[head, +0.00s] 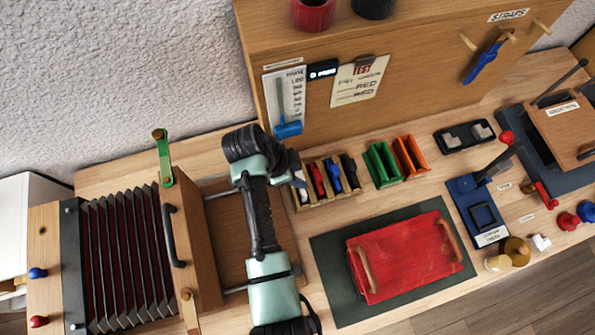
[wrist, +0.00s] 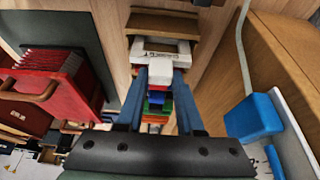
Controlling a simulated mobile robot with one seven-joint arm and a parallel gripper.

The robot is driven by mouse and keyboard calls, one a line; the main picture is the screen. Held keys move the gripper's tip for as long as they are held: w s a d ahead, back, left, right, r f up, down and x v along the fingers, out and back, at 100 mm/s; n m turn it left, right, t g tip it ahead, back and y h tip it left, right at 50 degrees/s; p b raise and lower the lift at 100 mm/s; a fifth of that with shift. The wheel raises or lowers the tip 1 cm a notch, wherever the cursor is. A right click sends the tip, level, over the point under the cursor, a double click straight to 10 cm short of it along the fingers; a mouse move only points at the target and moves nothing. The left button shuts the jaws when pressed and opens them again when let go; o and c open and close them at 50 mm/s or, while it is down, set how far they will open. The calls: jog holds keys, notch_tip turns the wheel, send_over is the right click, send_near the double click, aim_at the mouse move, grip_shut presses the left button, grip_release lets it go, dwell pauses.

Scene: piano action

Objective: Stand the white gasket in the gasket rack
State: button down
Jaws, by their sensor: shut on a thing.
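The gasket rack (head: 322,197) is a small wooden rack at the foot of the tall wooden panel. It holds a red, a blue and a black gasket in a row. My gripper (wrist: 160,78) is shut on the white gasket (wrist: 158,66), which sits between the blue fingers in the wrist view. In the head view the white gasket (head: 300,179) shows at the rack's left end, beside the red one, partly behind my gripper. I cannot tell whether it is seated in a slot or just above it.
Green (head: 382,163) and orange (head: 410,157) holders stand right of the rack. A red box (head: 405,258) lies on a dark mat in front. A bellows (head: 120,255) stands at left.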

jog(key=shift+f+b, duration=0.5)
jog(key=shift+f, duration=0.15)
dwell(0.4)
jog(key=shift+c, duration=1.1)
grip_release()
jog(key=shift+r, duration=0.1)
jog(key=shift+r+p, duration=3.5)
jog(key=shift+r, duration=0.25)
